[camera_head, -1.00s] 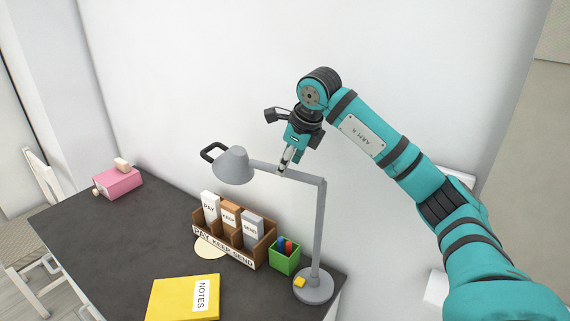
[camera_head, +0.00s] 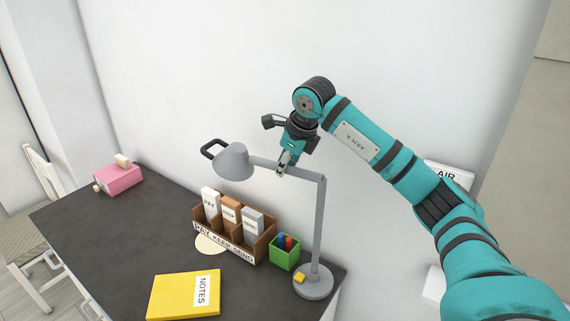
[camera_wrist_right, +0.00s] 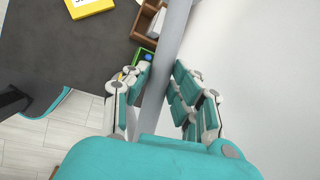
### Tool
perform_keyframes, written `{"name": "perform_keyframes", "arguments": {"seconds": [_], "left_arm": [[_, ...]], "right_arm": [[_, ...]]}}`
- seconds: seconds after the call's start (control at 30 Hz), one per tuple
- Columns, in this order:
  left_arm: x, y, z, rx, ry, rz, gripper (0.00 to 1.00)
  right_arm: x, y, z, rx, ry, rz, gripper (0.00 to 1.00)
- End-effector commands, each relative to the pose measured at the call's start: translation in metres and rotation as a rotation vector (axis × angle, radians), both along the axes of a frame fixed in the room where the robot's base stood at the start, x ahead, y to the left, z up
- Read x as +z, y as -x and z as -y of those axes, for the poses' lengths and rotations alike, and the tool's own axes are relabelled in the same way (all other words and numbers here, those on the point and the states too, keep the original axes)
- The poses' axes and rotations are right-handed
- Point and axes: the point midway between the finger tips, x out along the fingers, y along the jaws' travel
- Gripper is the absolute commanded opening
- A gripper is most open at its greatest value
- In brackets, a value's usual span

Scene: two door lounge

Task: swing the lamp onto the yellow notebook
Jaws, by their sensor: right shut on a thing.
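The grey desk lamp (camera_head: 319,230) stands on its round base at the desk's right end. Its arm reaches left to a cone-shaped head (camera_head: 234,163) with a black loop handle (camera_head: 212,149). My right gripper (camera_head: 284,166) is shut on the lamp's arm, between the head and the post. In the right wrist view the grey lamp arm (camera_wrist_right: 166,70) runs between the fingers. The yellow notebook (camera_head: 180,294), labelled NOTES, lies flat at the desk's front, below and left of the lamp head. My left gripper is not in view.
A wooden sorter (camera_head: 242,247) marked PAY KEEP SEND stands against the wall side, with a green pen cup (camera_head: 285,254) beside it. A pink box (camera_head: 120,179) sits at the far left. The dark desk (camera_head: 110,240) is clear between box and notebook. A white chair (camera_head: 40,220) stands at left.

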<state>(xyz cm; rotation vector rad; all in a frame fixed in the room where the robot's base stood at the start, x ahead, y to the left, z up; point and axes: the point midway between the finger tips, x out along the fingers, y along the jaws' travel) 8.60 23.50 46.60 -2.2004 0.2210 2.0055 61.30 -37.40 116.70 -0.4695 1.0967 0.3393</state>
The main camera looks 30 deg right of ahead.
Motion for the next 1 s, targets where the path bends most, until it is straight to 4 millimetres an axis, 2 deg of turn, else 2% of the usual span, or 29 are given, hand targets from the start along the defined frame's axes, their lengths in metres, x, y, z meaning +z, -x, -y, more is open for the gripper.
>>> {"name": "perform_keyframes", "arguments": {"seconds": [0.47,1.0], "left_arm": [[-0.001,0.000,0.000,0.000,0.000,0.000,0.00],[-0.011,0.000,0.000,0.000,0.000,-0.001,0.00]], "right_arm": [[0.000,0.002,-0.003,0.043,0.000,0.001,0.00],[0.000,0.027,-0.029,0.407,0.000,0.002,0.00]]}}
